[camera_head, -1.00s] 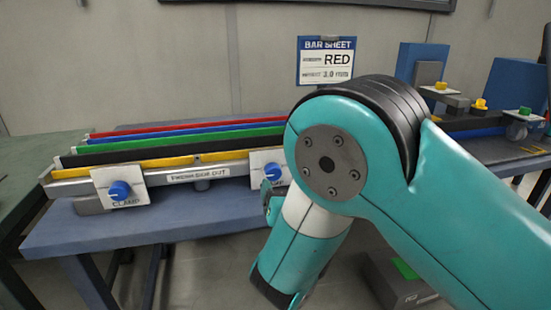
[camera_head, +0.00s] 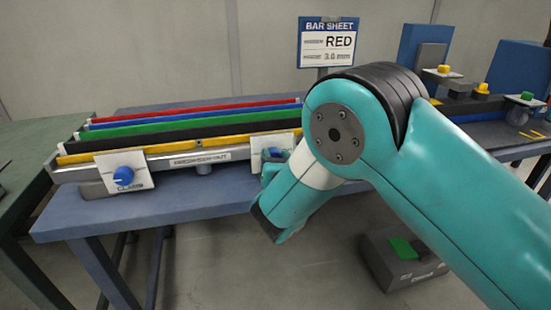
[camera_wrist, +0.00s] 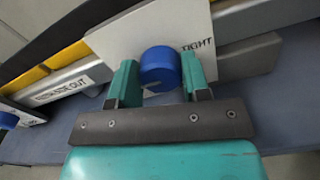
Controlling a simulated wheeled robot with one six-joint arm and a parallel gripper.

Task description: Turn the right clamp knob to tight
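The right clamp knob (camera_wrist: 159,66) is a blue round knob on a white plate (camera_wrist: 120,42) in the wrist view. The word TIGHT stands on the plate to the knob's upper right. My gripper (camera_wrist: 160,78) has its two teal fingers apart, one on each side of the knob. I cannot tell whether the fingers touch it. In the head view the right knob (camera_head: 273,153) shows beside my arm, which hides part of its plate. The left clamp knob (camera_head: 123,175) is blue, on a white plate marked CLAMP.
Red, blue, green and black bars (camera_head: 190,127) lie along the fixture on the blue table (camera_head: 75,222). A bar sheet sign (camera_head: 327,42) reads RED, 3.0 mm. Blue blocks (camera_head: 424,50) stand at the right. A grey box (camera_head: 385,258) sits on the floor below.

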